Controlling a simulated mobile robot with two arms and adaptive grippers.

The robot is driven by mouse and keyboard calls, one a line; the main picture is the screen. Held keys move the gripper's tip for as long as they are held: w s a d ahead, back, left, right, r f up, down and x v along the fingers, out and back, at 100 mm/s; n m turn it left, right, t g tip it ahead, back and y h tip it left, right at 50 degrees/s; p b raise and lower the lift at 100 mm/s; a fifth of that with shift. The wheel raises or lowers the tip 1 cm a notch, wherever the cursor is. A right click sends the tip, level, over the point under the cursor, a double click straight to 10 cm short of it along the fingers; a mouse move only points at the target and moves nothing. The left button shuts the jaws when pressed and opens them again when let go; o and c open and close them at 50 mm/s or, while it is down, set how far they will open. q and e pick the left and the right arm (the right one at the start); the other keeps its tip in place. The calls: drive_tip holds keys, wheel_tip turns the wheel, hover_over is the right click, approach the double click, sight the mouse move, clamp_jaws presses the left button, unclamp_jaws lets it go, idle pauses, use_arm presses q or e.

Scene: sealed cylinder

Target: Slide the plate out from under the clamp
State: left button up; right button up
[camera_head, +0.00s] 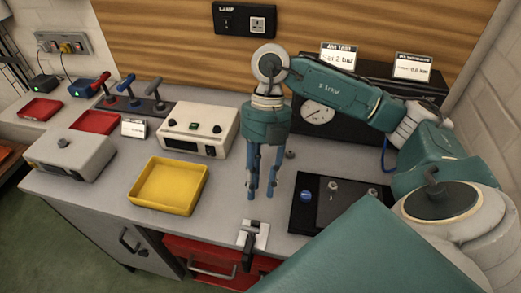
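A dark grey plate (340,205) lies flat on a black base at the right of the bench, with small metal knobs on top. A white clamp-like fixture (255,235) with a black handle sits at the bench's front edge, left of the base. I cannot tell whether any part of the plate is under a clamp. My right gripper (261,195) points down above the bench, between the yellow tray and the black base. Its blue fingers are apart with nothing between them. My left gripper is not in view.
A yellow tray (164,187) and a white box (200,124) stand to the left. A black gauge unit (340,135) stands behind the base. My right arm crosses over the right side. Red drawers (205,262) lie below the front edge.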

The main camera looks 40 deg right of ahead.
drive_tip(key=p+x, duration=0.1)
drive_tip(key=x, duration=0.8)
drive_tip(key=shift+s+p, duration=0.1)
drive_tip(key=shift+p, duration=0.25)
clamp_jaws()
